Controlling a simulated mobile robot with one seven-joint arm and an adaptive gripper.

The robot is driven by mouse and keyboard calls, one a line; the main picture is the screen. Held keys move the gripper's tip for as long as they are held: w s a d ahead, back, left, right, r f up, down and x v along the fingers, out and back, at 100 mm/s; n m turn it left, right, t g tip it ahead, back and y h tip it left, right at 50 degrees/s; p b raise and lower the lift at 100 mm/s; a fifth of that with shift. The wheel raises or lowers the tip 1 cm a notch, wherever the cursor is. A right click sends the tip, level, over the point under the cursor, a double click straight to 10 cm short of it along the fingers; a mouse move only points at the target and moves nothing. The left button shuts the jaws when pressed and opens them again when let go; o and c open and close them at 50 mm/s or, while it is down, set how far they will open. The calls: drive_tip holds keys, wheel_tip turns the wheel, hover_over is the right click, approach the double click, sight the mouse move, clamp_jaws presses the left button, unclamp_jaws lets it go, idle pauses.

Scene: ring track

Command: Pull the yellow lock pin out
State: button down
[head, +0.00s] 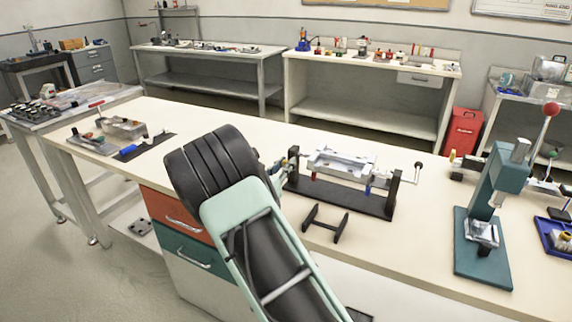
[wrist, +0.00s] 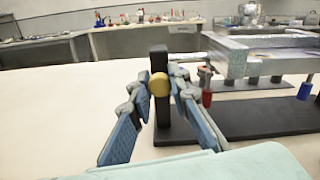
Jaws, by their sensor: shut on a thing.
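The yellow lock pin (wrist: 159,84) shows as a round yellow knob in the wrist view, in front of a black upright post (wrist: 159,62) of the fixture. My gripper (wrist: 161,90) is shut on the knob, with one blue-padded finger on each side. In the head view my gripper (head: 279,168) is at the left end of the fixture, mostly hidden behind my arm. I cannot make out the pin there. The fixture has a black base (head: 345,200) and a silver cradle (head: 340,163) between two posts.
A crank handle (head: 417,172) sticks out at the fixture's right end. A small black stand (head: 326,224) lies in front of it. A green press (head: 492,215) stands at the right. The bench top (head: 400,240) is clear between them. Red (wrist: 207,97) and blue pegs hang below the cradle.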

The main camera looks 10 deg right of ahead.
drive_tip(key=shift+v, duration=0.85)
drive_tip(key=c, duration=1.8)
unclamp_jaws()
drive_tip(key=shift+o, duration=0.2)
drive_tip(key=v, duration=1.2)
